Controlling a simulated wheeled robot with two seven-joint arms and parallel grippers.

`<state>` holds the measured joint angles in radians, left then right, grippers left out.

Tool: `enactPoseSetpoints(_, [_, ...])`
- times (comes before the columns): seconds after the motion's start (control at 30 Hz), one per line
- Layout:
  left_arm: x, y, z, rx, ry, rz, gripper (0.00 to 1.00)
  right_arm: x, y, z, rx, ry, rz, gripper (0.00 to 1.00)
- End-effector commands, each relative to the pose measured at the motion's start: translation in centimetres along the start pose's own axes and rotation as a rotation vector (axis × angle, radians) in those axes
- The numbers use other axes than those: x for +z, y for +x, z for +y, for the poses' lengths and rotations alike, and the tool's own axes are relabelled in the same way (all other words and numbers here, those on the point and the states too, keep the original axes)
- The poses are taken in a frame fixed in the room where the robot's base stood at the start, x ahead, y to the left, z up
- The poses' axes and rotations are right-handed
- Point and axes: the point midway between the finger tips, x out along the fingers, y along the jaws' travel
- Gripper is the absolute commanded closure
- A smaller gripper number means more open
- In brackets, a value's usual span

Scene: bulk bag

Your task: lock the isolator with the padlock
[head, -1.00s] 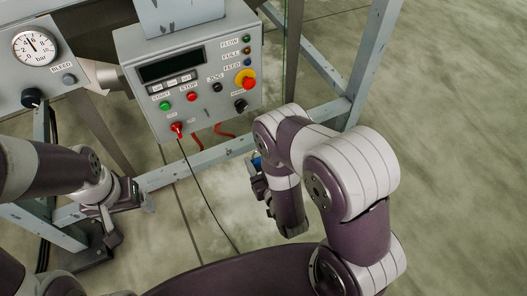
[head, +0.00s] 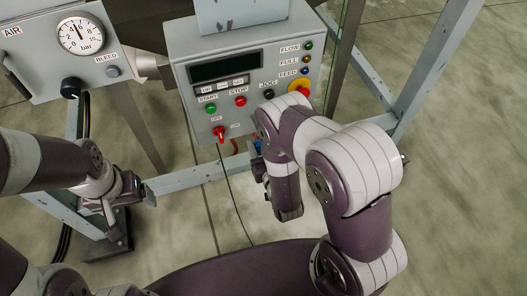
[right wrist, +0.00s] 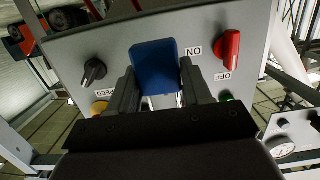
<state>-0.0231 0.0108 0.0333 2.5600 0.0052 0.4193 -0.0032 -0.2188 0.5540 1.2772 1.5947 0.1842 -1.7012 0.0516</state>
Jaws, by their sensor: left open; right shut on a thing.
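The red isolator handle (head: 219,134) sits at the lower left of the grey control box; its upper end points towards the OFF label. It also shows in the right wrist view (right wrist: 231,45), upside down, beside the ON and OFF labels. The blue padlock (right wrist: 155,68) is between the fingers of my right gripper (right wrist: 158,92), which is shut on it, apart from the handle. Its shackle is not clearly visible. In the head view my right arm hides most of that gripper; a bit of blue padlock (head: 257,147) shows. My left gripper (head: 118,212) is open, low at the left.
The grey control box (head: 196,97) carries buttons, a display and a yellow-red emergency stop (head: 301,90), partly behind my right arm. An air panel with a gauge (head: 80,36) stands at the left. A frame rail (head: 190,178) runs below the box. A thin cable hangs there.

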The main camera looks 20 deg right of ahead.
Motion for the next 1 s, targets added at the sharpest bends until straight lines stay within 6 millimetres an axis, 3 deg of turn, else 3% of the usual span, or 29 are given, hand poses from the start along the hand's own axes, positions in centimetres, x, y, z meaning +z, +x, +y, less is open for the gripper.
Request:
enactPoseSetpoints(0.6, [0.2, 1.6, 0.0, 0.0, 0.0, 0.0, 0.16, -0.3, 5.1, 0.0, 0.001, 0.0, 0.002, 0.83])
enactPoseSetpoints(1.0, [0.3, 2.9, 0.0, 0.0, 0.0, 0.0, 0.16, 0.5, 6.8, 0.0, 0.0, 0.001, 0.002, 0.83])
